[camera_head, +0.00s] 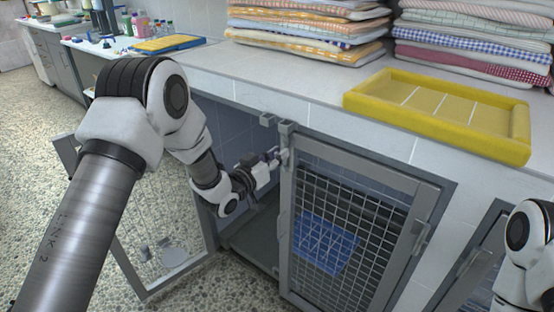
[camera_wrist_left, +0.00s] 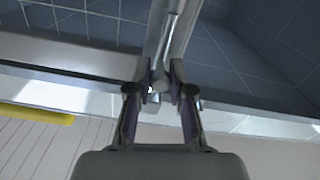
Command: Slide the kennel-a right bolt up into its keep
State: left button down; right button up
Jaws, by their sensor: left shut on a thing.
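My left gripper (camera_head: 277,157) is at the upper left edge of the closed mesh door leaf (camera_head: 345,235). In the left wrist view its two fingers (camera_wrist_left: 160,88) are shut on the small knob of a metal bolt (camera_wrist_left: 166,45), whose rod runs along the door's edge. In the head view the gripper hides most of the bolt. Small grey brackets (camera_head: 286,128) sit at the top of the opening, just above the gripper; I cannot tell whether the bolt's tip is inside one. My right gripper is out of view; only part of that arm shows at the lower right.
The other door leaf (camera_head: 128,262) stands swung open at the left, beside my left arm. A blue cloth (camera_head: 324,243) shows behind the mesh. The counter above holds a yellow tray (camera_head: 440,110) and folded towel stacks (camera_head: 305,30). Another kennel door (camera_head: 470,262) is at the right.

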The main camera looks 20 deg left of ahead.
pick_arm(q)
jog(key=shift+w+r, duration=0.1)
jog(key=shift+r, duration=0.1)
jog(key=c, duration=1)
grip_release()
jog(key=shift+c, duration=0.2)
jog(key=v, duration=1.2)
